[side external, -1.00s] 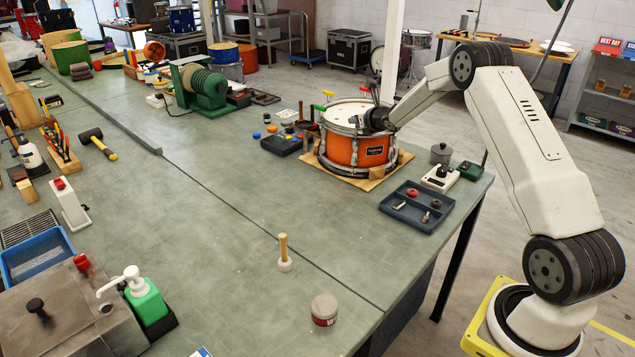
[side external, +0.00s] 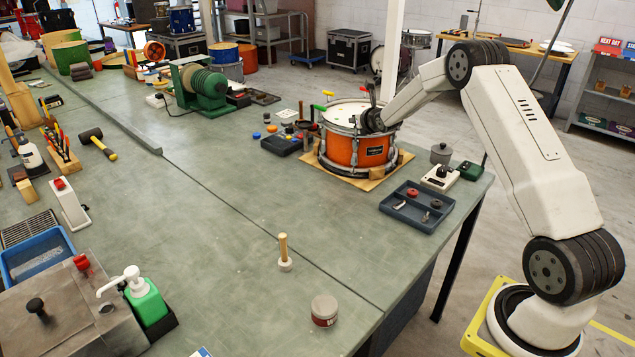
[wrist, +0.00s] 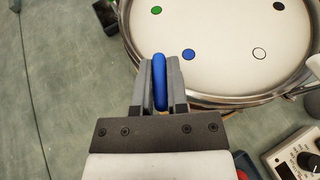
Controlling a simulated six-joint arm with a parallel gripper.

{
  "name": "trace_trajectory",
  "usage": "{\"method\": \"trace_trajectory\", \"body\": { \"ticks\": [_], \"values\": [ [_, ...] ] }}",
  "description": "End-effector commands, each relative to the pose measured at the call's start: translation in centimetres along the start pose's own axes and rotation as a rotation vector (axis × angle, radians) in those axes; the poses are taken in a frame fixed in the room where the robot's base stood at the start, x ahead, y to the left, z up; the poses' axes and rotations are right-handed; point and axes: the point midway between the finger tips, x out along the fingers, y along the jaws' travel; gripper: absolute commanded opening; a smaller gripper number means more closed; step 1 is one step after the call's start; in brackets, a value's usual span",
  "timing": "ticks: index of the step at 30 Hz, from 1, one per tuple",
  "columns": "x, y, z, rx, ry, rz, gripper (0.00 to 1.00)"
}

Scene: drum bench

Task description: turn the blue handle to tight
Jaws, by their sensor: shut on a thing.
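The orange drum (side external: 340,150) stands upright on a tan board on the bench, its white head facing up. In the wrist view, the blue handle (wrist: 160,82) is a slim upright paddle at the drum's rim. My gripper (wrist: 160,75) is shut on it, one grey finger on each side. A blue dot (wrist: 188,54) is on the drum head (wrist: 225,50) just right of the handle. In the side view, my gripper (side external: 371,119) is at the drum's near right rim. The blue handle cannot be made out there. Whether it is tight cannot be told.
Green (side external: 319,107) and yellow (side external: 328,93) handles stick up at the drum's left and far rim. A dark parts tray (side external: 395,209) and a white device with a dial (side external: 440,178) lie to the drum's right.

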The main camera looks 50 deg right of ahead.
Motion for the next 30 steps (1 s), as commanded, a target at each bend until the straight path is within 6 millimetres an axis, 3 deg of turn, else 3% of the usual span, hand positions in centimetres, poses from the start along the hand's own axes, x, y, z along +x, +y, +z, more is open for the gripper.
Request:
{"method": "trace_trajectory", "body": {
  "ticks": [2, 3, 6, 20, 30],
  "values": [
    [0.0, -0.1, 0.3, -0.001, -0.006, -0.001, 0.0],
    [0.0, -0.1, 0.3, -0.001, -0.006, -0.001, 0.24],
    [0.0, -0.1, 0.3, 0.0, -0.005, -0.001, 0.53],
    [-0.2, 0.0, 0.1, 0.0, -0.001, 0.0, 0.53],
    [-2.3, -0.1, 0.2, 0.001, -0.002, 0.0, 0.53]
  ]
}}
